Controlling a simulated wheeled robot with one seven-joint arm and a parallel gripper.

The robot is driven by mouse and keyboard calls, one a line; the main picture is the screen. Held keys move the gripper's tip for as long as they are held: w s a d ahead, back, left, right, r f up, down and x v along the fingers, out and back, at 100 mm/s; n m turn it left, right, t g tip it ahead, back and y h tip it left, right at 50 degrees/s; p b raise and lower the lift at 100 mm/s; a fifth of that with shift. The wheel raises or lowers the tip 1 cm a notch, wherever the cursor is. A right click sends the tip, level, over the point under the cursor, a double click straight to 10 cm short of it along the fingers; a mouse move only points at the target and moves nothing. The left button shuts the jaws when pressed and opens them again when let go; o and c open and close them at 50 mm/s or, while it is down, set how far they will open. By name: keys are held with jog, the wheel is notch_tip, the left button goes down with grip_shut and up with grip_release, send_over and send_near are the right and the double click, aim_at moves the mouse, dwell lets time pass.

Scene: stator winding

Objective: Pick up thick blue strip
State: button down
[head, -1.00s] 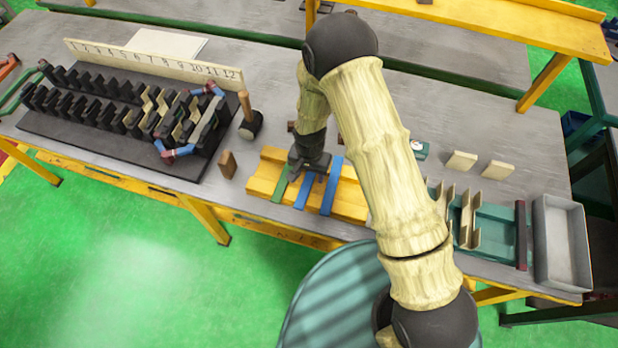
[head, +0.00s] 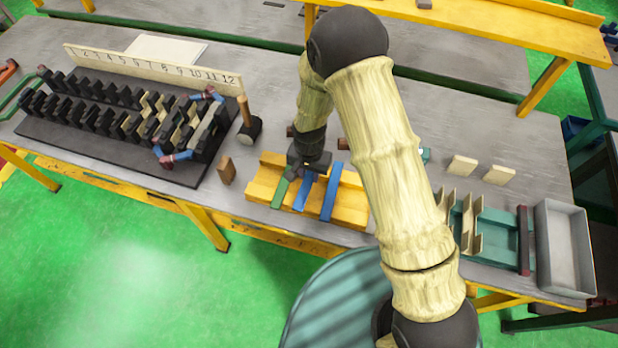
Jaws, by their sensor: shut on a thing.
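A yellow slotted block (head: 263,188) on the bench carries a green strip (head: 280,193) on the left and two blue strips. The middle blue strip (head: 303,194) runs under my gripper (head: 308,175), which is shut on it near its far part. The right blue strip (head: 332,194) lies across the block, apart from the gripper. I cannot tell surely from the picture which blue strip is thicker. The gripper hides the far end of the middle strip, which seems at most slightly above the block.
A brown wooden block (head: 226,171) and a mallet (head: 249,127) stand left of the yellow block. The black slotted stator (head: 110,112) is further left. A teal fixture (head: 497,238) and grey tray (head: 566,246) are at the right. My arm crosses the middle.

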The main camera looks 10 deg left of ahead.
aim_at(310, 177)
notch_tip(310, 177, up, 7)
jog(key=shift+r+b, duration=0.1)
jog(key=shift+b, duration=0.75)
jog(key=shift+w, duration=0.1)
